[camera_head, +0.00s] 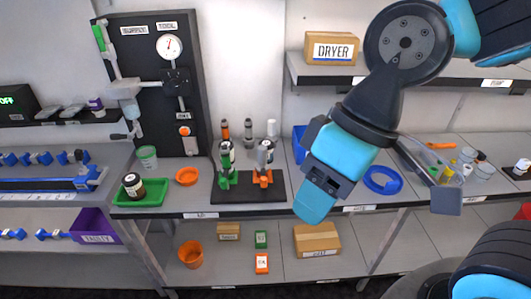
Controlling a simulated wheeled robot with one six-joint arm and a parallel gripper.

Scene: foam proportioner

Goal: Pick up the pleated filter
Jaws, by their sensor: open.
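I cannot tell the pleated filter for certain. A small white cylinder (273,128) stands at the back of the bench behind the dark stand, and its surface is too small to show any pleats. My arm's blue and black wrist hangs over the bench, right of the stand and in front of a blue bin.
A dark stand (275,192) holds green and orange fittings. Left are a green tray (154,198) with a jar, an orange dish (187,177) and a black test panel (146,50). A DRYER box (331,48) sits on the upper shelf.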

